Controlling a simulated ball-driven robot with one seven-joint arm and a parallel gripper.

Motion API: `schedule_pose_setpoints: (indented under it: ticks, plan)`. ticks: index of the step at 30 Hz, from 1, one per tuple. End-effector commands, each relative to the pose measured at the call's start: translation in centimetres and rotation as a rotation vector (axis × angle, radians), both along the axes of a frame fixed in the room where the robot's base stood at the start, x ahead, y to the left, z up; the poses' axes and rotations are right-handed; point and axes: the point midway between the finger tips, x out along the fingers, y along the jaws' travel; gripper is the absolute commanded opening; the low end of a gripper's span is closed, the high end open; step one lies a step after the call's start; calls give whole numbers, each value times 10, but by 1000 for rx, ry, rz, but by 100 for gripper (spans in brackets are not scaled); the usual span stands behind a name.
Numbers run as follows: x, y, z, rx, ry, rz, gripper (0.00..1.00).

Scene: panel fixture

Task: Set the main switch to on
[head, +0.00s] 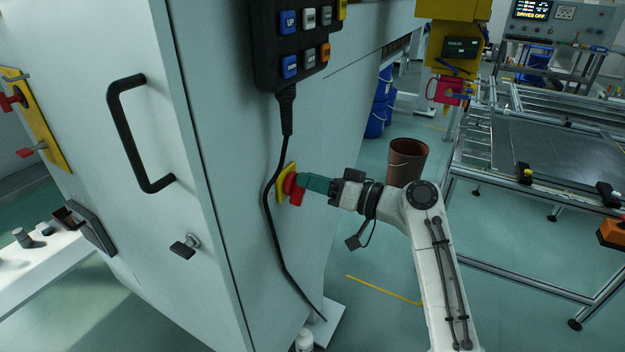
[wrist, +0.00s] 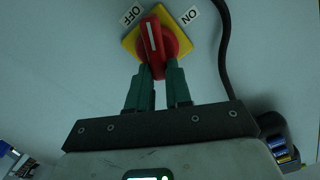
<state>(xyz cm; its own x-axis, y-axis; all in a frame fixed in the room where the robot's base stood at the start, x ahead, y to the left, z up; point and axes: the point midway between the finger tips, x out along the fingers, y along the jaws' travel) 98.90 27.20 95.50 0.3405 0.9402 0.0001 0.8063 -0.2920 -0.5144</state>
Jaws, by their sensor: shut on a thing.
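The main switch is a red rotary knob (wrist: 158,32) on a yellow square plate (wrist: 129,42), with OFF and ON labels beside the plate's upper left and upper right in the wrist view. The knob's white line points roughly up, between the two labels. In the head view the red knob (head: 291,186) is on the grey cabinet's right-hand side. My gripper (wrist: 161,70), with green fingers, is shut on the knob's handle, one finger on each side. It also shows in the head view (head: 302,182), reaching in from the right. The fingertips partly cover the knob's lower part.
A black cable (head: 270,208) hangs from the button pendant (head: 293,45) close beside the switch. The grey cabinet (head: 235,150) has a black door handle (head: 125,135). A brown bucket (head: 407,160) stands on the floor behind my arm. A rail-framed table (head: 560,150) is at the right.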

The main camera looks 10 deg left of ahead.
Motion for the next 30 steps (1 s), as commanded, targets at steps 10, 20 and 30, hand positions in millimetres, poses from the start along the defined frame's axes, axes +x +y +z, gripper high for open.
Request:
schedule_pose_setpoints:
  ticks: [10, 20, 30]
  plan:
    - [5, -2, -1, 113, 311, -3, 0]
    - [8, -3, -5, 220, 602, -3, 0]
    - [10, -4, -10, 309, 844, -4, 0]
